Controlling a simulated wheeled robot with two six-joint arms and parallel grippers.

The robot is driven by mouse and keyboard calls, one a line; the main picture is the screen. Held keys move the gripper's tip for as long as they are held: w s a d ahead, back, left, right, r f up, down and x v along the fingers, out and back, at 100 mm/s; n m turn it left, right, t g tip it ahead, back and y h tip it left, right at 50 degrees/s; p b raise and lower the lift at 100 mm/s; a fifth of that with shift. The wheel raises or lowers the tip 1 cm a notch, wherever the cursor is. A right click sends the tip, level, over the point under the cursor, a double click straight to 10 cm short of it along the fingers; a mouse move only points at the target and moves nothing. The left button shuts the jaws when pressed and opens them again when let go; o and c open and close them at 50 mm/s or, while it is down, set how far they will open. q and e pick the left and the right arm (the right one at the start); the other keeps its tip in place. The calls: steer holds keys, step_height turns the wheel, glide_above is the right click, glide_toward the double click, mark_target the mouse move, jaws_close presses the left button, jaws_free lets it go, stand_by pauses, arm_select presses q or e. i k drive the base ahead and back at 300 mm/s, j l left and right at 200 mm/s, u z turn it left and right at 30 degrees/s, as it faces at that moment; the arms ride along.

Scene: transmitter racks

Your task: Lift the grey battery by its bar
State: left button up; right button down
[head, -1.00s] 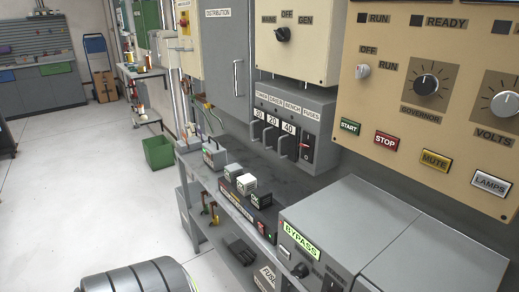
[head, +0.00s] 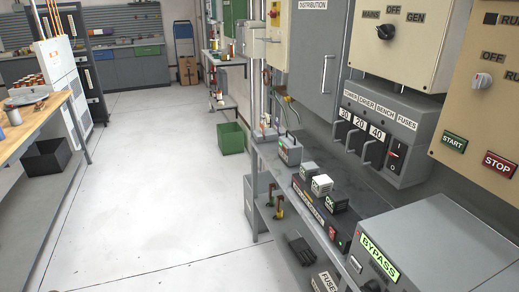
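A small grey box with a bar handle across its top, which looks like the grey battery (head: 289,152), stands upright at the far end of the grey bench shelf (head: 345,172). Red and green spots show on its near face; details are small. Nothing holds it. Neither of my grippers is in view.
Nearer on the shelf stand small light-topped blocks (head: 321,186) on a black unit, then the BYPASS box (head: 420,245). The fuse panel (head: 380,130) overhangs the shelf. A green bin (head: 232,138) stands on the floor beyond. The middle floor is clear; a wooden bench (head: 35,118) lies left.

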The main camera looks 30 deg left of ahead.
mark_target(290, 150)
steer(key=u, duration=0.85)
steer(key=i+j+z, duration=0.1)
steer(key=z, duration=0.55)
steer(key=i+j+z, duration=0.15)
steer(key=j, duration=0.2)
steer(key=i+j+z, duration=0.2)
steer(key=j, duration=0.15)
steer(key=i+j+z, duration=0.15)
steer(key=j, duration=0.2)
steer(key=j+z, duration=0.15)
steer(key=j, duration=0.25)
steer(key=i+j+z, duration=0.15)
steer(key=j, duration=0.25)
